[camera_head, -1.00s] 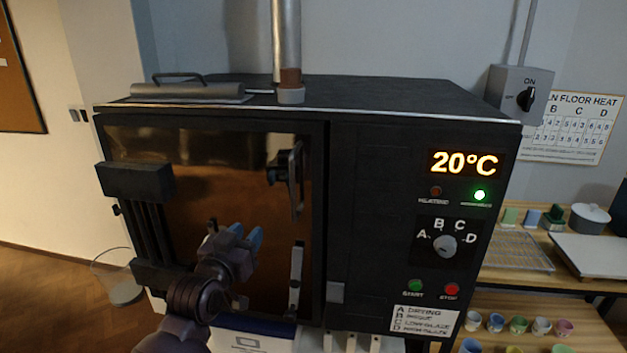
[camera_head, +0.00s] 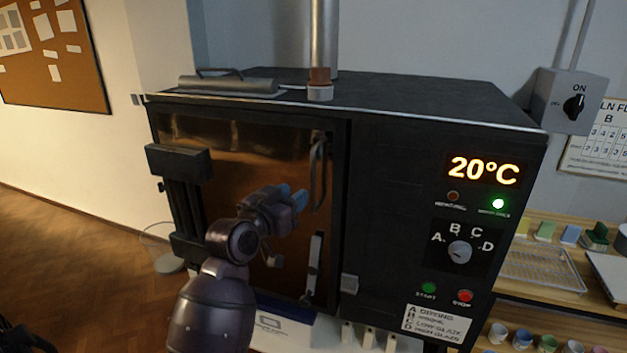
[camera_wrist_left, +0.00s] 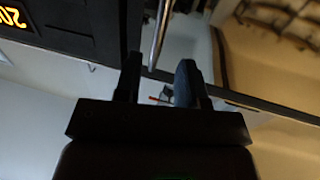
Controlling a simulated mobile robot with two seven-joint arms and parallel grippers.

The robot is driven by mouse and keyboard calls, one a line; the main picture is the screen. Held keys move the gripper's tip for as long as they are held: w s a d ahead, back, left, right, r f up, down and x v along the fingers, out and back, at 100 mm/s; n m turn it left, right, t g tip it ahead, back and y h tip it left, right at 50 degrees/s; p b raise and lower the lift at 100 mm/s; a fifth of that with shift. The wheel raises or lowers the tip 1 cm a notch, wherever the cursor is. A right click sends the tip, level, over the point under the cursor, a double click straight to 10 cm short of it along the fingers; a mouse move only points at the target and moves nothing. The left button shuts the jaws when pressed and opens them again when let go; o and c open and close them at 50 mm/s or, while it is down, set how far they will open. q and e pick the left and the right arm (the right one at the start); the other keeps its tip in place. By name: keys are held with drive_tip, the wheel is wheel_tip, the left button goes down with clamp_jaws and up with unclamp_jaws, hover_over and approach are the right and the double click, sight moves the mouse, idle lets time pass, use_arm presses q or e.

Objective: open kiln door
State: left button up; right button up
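The kiln door (camera_head: 220,195) is a shiny bronze panel in the black kiln's front in the head view, and it looks shut. Its handle (camera_head: 318,178) is a dark upright bar near the door's right edge. My left gripper (camera_head: 298,197), with blue fingertips, is in front of the door, just left of the handle's lower part. In the left wrist view the two fingers (camera_wrist_left: 158,82) are apart, with nothing between them. A thin metal bar (camera_wrist_left: 161,35), likely the handle, lies just ahead of the gap. I cannot tell whether they touch. My right gripper is not in view.
The kiln's control panel (camera_head: 462,240) shows 20°C and a lit green lamp. A pipe (camera_head: 324,35) rises behind the kiln top. Shelves (camera_head: 550,262) with pots and small coloured blocks stand to the right. Floor (camera_head: 70,260) at the left is largely open.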

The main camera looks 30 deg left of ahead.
sight(312, 182)
use_arm(q)
drive_tip(key=w+p, duration=0.1)
drive_tip(key=w, duration=0.7)
drive_tip(key=shift+w+a, duration=0.1)
drive_tip(key=shift+w, duration=0.05)
clamp_jaws()
